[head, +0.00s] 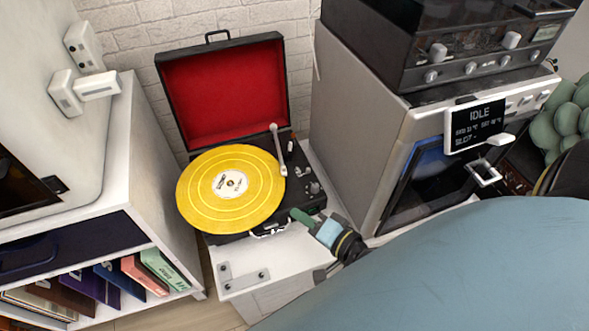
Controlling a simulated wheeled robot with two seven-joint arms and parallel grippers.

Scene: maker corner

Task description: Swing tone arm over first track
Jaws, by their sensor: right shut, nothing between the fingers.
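The record player (310,199) is an open black case with a red-lined lid (225,95). A yellow record (207,203) with a pale label lies on it. The light grey tone arm (278,148) runs from the back right toward the front, and its head end shows at the record's right edge. I cannot tell whether it touches the record. My right gripper (299,216), with green fingertips, is shut and empty at the case's front right corner, in front of the tone arm and apart from it. My left gripper is not in view.
The player stands on a white stand (240,279). A grey cabinet machine (362,130) with an IDLE display (474,124) stands close on the right, with a dark device (450,40) on top. A white shelf (150,190) with several colored books stands left.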

